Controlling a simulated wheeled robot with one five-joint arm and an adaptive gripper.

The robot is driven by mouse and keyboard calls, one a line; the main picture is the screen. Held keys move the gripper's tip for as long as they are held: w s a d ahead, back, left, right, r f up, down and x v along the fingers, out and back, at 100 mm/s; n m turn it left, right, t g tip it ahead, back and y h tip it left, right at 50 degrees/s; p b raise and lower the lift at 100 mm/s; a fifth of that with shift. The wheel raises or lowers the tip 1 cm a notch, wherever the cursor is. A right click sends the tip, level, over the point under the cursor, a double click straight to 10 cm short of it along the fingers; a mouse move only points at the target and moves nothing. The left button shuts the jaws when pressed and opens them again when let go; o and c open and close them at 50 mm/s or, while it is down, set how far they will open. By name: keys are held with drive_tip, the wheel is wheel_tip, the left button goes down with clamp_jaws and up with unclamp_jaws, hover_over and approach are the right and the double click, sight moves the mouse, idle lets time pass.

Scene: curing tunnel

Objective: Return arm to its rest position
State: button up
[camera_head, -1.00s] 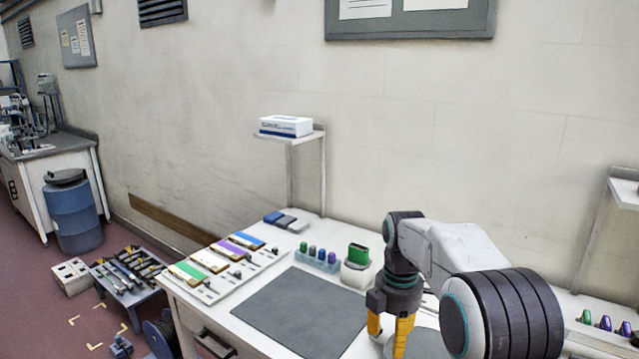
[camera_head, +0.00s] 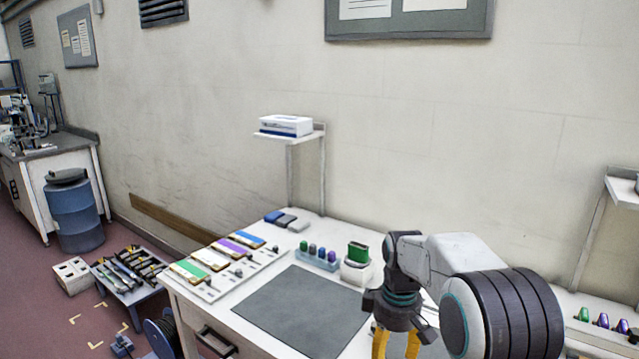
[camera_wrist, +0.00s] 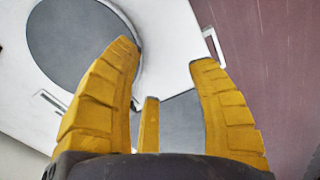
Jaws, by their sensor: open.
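My gripper (camera_head: 397,345) has yellow fingers and points down over the right part of the white table (camera_head: 222,322) in the head view. Its fingertips run off the bottom edge of that view. In the wrist view my gripper (camera_wrist: 165,55) shows its yellow fingers spread apart with nothing between them. Below them are a round grey disc (camera_wrist: 80,42), a grey patch and the white tabletop. My arm hides part of the table's right side in the head view.
A dark grey mat (camera_head: 300,310) lies bare on the table. Behind it stand a green block in a white holder (camera_head: 356,272) and a blue rack (camera_head: 317,262) of small coloured pieces. Coloured strips lie on a white board (camera_head: 266,262) at left. A shelf (camera_head: 290,137) holds a white box.

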drive_tip(key=s+f+m+g, duration=0.1)
drive_tip(key=s+f+m, duration=0.25)
drive_tip(key=s, duration=0.25)
drive_tip(key=s+d+r+m+t, duration=0.1)
drive_tip(key=s+r, duration=0.3)
drive_tip(key=s, duration=0.6)
drive_tip(key=s+d+r+m+t, duration=0.2)
drive_tip(key=s+r, duration=0.3)
drive_tip(key=s, duration=0.6)
drive_tip(key=shift+m+t, duration=0.7)
drive_tip(key=shift+m, duration=0.05)
